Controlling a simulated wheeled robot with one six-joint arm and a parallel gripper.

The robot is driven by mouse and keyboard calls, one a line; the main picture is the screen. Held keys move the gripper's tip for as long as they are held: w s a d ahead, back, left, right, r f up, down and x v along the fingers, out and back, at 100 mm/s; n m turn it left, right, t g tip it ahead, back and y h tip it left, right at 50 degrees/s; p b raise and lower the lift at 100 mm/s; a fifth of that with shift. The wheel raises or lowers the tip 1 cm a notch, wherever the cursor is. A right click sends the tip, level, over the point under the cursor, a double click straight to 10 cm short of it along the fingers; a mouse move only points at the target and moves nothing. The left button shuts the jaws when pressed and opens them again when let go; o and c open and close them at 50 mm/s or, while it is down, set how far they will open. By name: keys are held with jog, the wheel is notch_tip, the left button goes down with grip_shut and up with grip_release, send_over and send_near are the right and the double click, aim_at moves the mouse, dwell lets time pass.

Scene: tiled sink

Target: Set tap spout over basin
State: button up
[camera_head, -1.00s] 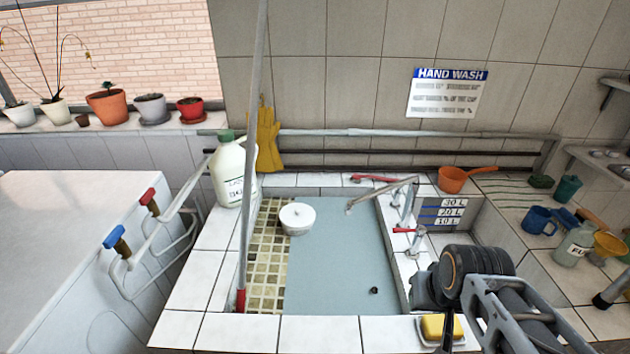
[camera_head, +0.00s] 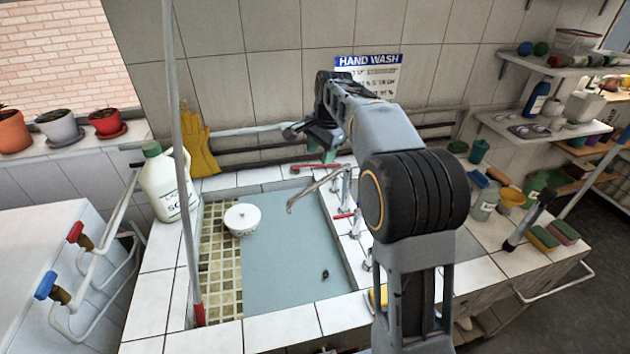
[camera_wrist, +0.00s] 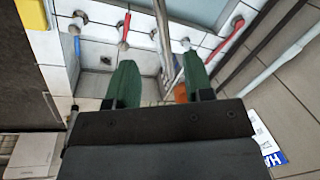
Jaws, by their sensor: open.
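The tap spout (camera_head: 316,188) is a thin metal pipe. In the head view it reaches left from the tap body (camera_head: 346,190) on the right ledge, and its tip appears above the water in the basin (camera_head: 285,250). My gripper (camera_head: 298,131) is beyond the spout near the back wall, partly hidden by my arm. In the wrist view my gripper (camera_wrist: 160,84) has two green fingers spread apart with nothing held. The spout (camera_wrist: 165,42) appears between them in the picture; I cannot tell how far away it is. Red levers (camera_wrist: 125,31) flank it.
A white bowl (camera_head: 242,219) sits in the basin by the yellow tiles. A white jug (camera_head: 167,185) and yellow glove (camera_head: 199,146) are at the left back. Rails (camera_head: 250,147) run along the wall. The right counter holds bottles, sponges and a shelf (camera_head: 545,130) above.

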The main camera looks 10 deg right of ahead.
aim_at(314, 185)
jog(key=f, duration=0.4)
jog(key=w+f+p, duration=0.1)
jog(key=f, duration=0.3)
jog(key=w+a+f, duration=0.1)
jog(key=f, duration=0.4)
jog(key=shift+w+a, duration=0.1)
jog(key=shift+w, duration=0.05)
grip_shut()
